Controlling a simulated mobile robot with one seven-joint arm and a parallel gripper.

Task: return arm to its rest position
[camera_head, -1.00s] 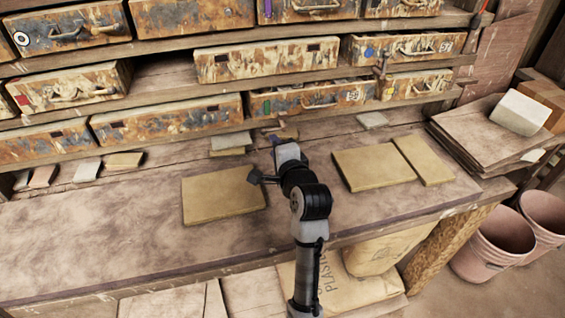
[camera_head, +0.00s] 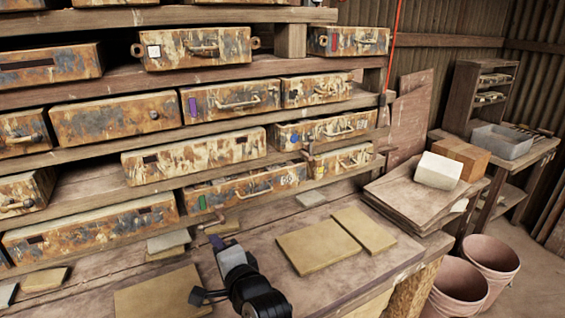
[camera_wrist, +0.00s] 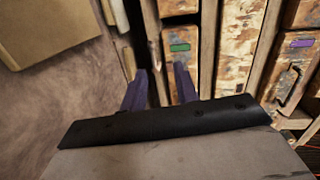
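My gripper (camera_head: 219,240) is low in the head view, above the workbench (camera_head: 330,285), between a tan tile on the left and two on the right. It points toward the shelf of drawers at the back. In the wrist view its two purple fingers (camera_wrist: 160,84) stand apart with nothing between them. My dark arm joint lies at the bottom edge of the head view. The rest of my arm is out of view.
A tan tile (camera_head: 160,297) lies left of my gripper; a wide tile (camera_head: 318,245) and a narrow one (camera_head: 364,230) lie right. Stained drawers (camera_head: 195,153) fill the shelves behind. Boards (camera_head: 415,200) with a white block (camera_head: 438,170) and pink buckets (camera_head: 458,288) are at right.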

